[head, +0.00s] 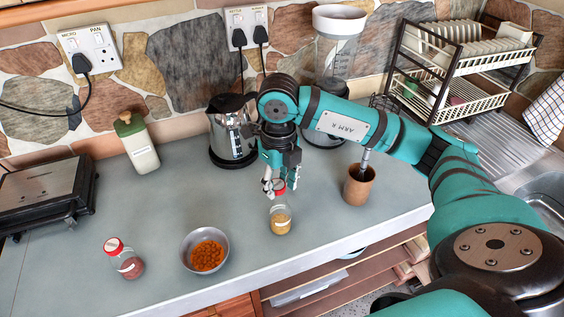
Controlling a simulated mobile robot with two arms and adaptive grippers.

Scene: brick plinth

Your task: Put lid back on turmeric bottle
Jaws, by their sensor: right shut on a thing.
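The turmeric bottle (281,221), a small clear jar with yellow powder, stands upright near the counter's front edge, right of centre. My right gripper (273,187) points down directly above it and is shut on a red lid (279,187). The fingers hide part of the lid. My left gripper is not in view.
A red-lidded jar (128,265) and a steel bowl (188,254) of orange pieces stand left on the counter (110,210). A brown cup (358,190) stands right of the bottle. A kettle (232,135), blender (335,60), green-lidded container (141,150) and grill (45,190) stand behind.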

